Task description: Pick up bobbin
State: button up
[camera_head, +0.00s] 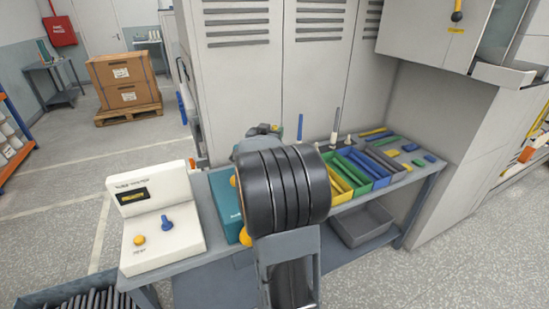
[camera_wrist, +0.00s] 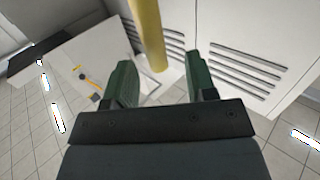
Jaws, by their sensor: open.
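My gripper (camera_wrist: 160,72) shows in the wrist view with its two green fingers spread apart. A long yellow bobbin (camera_wrist: 148,35) comes down from the top edge, and its end lies in the gap between the fingertips. It touches neither finger; I cannot tell how far beyond them it is. In the head view my dark arm hides most of the gripper and part of the table. Long yellow bobbins (camera_head: 337,184), green bobbins (camera_head: 350,172) and blue bobbins (camera_head: 371,166) lie in coloured bins on the table. Several upright pieces stand behind the bins.
The grey worktable (camera_head: 415,178) also bears small coloured pieces at its right end. A white control box (camera_head: 155,225) stands at left. A grey crate (camera_head: 362,228) sits on the lower shelf. Tall pale cabinets (camera_head: 250,80) close off the back. Floor at right is clear.

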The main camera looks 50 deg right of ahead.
jog(key=x, duration=0.4)
jog(key=shift+d+p, duration=0.3)
jog(key=shift+p, duration=0.05)
jog(key=shift+c, duration=0.2)
grip_shut()
